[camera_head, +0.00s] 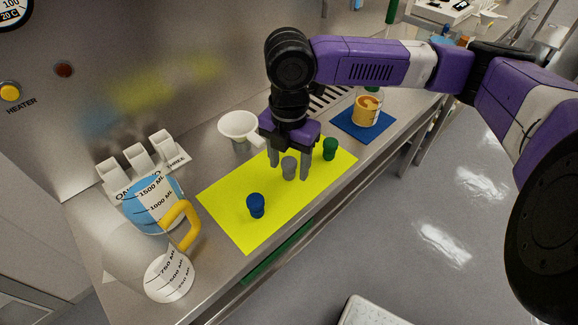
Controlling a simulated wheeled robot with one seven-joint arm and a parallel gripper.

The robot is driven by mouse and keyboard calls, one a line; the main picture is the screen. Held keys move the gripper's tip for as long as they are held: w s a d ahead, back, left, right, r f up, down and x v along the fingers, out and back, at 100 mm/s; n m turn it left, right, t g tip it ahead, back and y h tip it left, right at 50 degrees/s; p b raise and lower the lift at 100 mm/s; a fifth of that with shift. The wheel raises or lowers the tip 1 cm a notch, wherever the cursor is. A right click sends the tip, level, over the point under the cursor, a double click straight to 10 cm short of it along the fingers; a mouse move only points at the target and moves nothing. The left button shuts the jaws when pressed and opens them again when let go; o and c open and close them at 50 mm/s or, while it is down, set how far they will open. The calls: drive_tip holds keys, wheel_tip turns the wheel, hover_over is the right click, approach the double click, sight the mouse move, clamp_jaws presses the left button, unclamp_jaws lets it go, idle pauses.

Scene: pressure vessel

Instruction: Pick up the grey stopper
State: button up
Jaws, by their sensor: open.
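The grey stopper (289,168) stands on a yellow mat (235,191) on the metal bench. My gripper (288,171) points down over it and is open. Its two fingers appear to be on either side of the stopper, one left and one right. I cannot tell whether either finger touches it. A blue stopper (256,206) stands nearer the front on the mat. A green stopper (330,149) stands to the right of my gripper.
A white funnel (239,126) is behind the mat. An orange-and-white cup (366,111) sits on a blue mat (346,124) at the right.

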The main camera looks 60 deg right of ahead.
drive_tip(key=shift+f, duration=0.45)
clamp_jaws()
